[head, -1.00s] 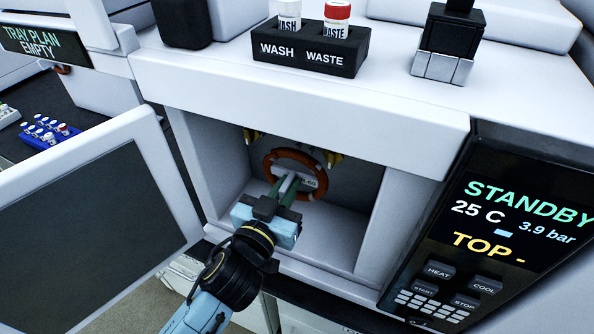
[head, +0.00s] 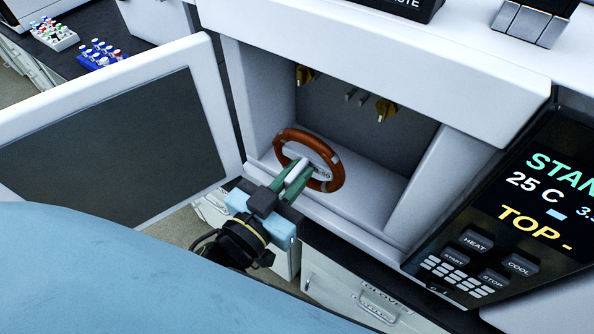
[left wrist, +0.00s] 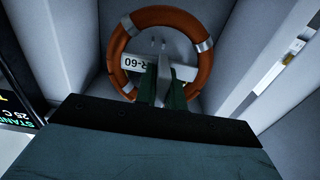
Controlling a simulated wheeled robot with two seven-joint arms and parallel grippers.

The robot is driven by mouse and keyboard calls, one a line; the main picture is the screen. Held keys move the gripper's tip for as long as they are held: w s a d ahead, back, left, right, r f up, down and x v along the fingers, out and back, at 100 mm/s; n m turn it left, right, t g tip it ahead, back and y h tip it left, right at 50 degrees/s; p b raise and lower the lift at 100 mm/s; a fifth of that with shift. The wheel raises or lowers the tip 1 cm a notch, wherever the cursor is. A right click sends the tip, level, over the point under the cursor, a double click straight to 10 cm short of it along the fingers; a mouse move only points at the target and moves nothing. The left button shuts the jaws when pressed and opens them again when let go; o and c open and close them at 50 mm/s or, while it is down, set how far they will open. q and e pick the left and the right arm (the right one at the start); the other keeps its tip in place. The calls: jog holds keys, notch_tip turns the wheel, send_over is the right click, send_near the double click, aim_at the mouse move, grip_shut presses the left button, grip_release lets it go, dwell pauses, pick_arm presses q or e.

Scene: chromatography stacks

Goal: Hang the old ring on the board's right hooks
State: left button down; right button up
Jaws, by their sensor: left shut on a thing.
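The old ring (head: 335,182) is an orange-brown coil with silvery bands and a white label. It stands roughly upright at the mouth of an open compartment (head: 400,160), clear of the back wall. In the left wrist view the ring (left wrist: 204,70) faces me, and its label (left wrist: 130,66) reads "R-60". My left gripper (head: 298,172) has green fingers shut on the ring's middle piece, at the label; the fingers hide part of it. The board and its hooks are not recognisable in these views. My right gripper is not in view.
Two yellow fittings (head: 386,110) and two small grey pegs (head: 356,97) are on the compartment's back wall. The open door (head: 215,110) stands left of the ring. A control panel (head: 520,200) is on the right. Vial racks (head: 102,55) sit far left.

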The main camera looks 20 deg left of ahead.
aim_at(286, 185)
pick_arm(q)
jog(key=shift+r+p, duration=0.3)
jog(key=shift+r, duration=0.1)
jog(key=shift+s, duration=0.1)
jog(key=shift+s+f, duration=0.1)
jog(key=shift+s, duration=0.1)
jog(key=shift+s+a+b, duration=0.25)
jog(key=shift+s+b, duration=0.1)
jog(key=shift+s, duration=0.8)
jog(key=shift+s+a+b, duration=0.25)
jog(key=shift+s+b, duration=0.1)
jog(key=shift+s, duration=1.15)
